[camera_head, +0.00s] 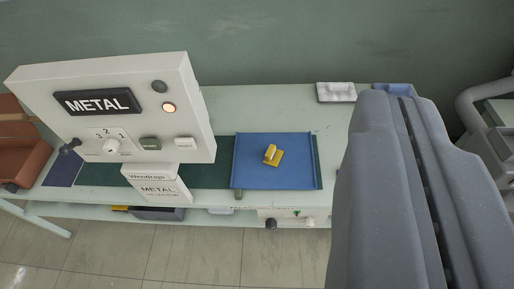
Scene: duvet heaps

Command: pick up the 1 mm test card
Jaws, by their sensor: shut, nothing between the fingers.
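A small yellow piece (273,155) lies in the blue tray (246,180) on the bench. It has a flat part and a raised part; I can read no marking on it, so I cannot tell whether it is the 1 mm test card. My gripper (392,98) fills the right side of the view, its grey fingers together with only a dark seam between them. It is shut and empty. In the picture it lies to the right of the tray, apart from the yellow piece.
A white metal detector (128,85) with a lit orange lamp stands at left on the pale green bench (262,105). A white item (336,92) and a blue item (393,88) lie at the back edge. A brown box (22,150) is at far left, a grey rail (482,92) at right.

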